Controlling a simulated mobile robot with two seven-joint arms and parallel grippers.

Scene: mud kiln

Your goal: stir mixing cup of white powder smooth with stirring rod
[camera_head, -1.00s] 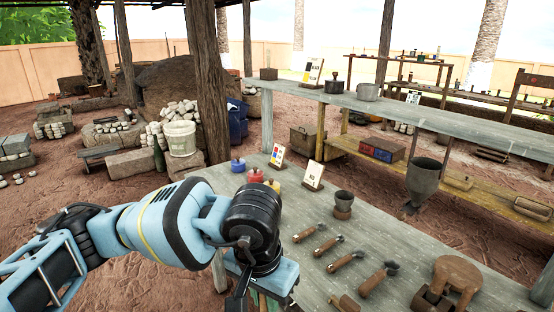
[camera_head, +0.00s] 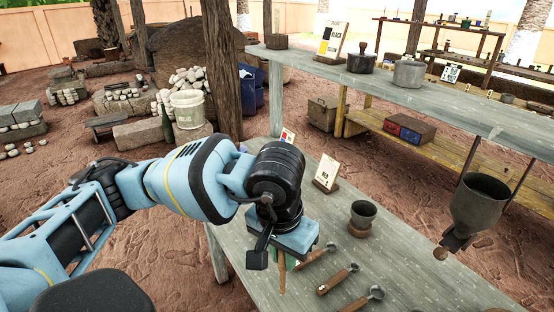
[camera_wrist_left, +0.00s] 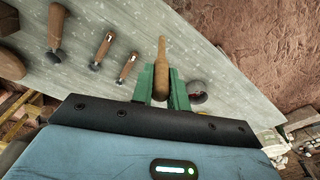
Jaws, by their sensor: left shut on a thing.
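My left gripper (camera_head: 283,268) hangs over the grey table, fingers pointing down. In the left wrist view its green fingers (camera_wrist_left: 161,88) are shut on a tan wooden rod (camera_wrist_left: 161,64), which looks like the stirring rod. A small dark grey cup on a brown base (camera_head: 362,213) stands on the table to the right of the gripper; it may be the mixing cup. In the left wrist view a round cup (camera_wrist_left: 197,92) shows just beside the right finger, apart from the rod. I cannot make out white powder. My right gripper is not in view.
Several wooden-handled tools (camera_head: 338,279) lie on the table in front of the cup. A small sign (camera_head: 326,173) stands behind it. A grey funnel-shaped vessel (camera_head: 480,204) is at the right. A raised shelf (camera_head: 440,95) with pots runs along the back.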

